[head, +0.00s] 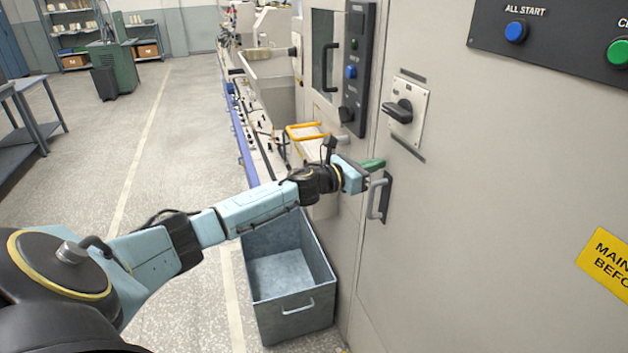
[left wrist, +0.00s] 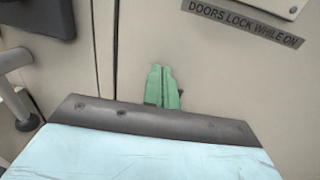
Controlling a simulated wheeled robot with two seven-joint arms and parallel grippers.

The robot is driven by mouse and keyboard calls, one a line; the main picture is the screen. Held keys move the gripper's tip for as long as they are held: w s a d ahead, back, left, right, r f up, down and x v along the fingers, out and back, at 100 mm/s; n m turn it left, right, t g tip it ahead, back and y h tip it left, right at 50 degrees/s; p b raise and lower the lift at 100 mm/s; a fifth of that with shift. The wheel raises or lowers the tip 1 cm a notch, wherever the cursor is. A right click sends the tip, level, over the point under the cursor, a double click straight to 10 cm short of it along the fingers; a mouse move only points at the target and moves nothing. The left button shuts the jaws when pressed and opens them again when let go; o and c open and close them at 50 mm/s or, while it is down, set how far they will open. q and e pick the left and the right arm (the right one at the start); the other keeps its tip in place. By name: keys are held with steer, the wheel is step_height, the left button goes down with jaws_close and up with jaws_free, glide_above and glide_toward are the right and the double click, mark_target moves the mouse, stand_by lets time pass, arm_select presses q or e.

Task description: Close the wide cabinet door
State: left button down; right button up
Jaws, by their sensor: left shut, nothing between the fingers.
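The wide cabinet door (head: 480,200) is the large pale grey panel filling the right of the head view; it also shows in the left wrist view (left wrist: 215,75). It looks nearly in line with the cabinet front beside it; I cannot tell if a small gap is left. Its grey D-shaped handle (head: 377,199) sits near its left edge. My left gripper (head: 374,164) has green fingers, shut and empty, just above the handle, close to the door face. In the left wrist view its fingertips (left wrist: 162,70) lie together right of a vertical seam; contact is unclear. My right gripper is out of view.
A rotary switch (head: 400,110) is on the door above my gripper. A black control panel (head: 358,65) and a yellow rail (head: 306,131) are to the left. An open metal bin (head: 284,309) stands on the floor below my arm. The floor at left is mostly clear.

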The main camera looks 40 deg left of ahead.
arm_select(q)
steer(key=a+b+v, duration=0.2)
steer(key=v, duration=1.1)
steer(key=shift+w+f, duration=0.2)
steer(key=shift+w, duration=0.05)
steer(key=shift+a, duration=0.15)
steer(key=shift+f, duration=0.1)
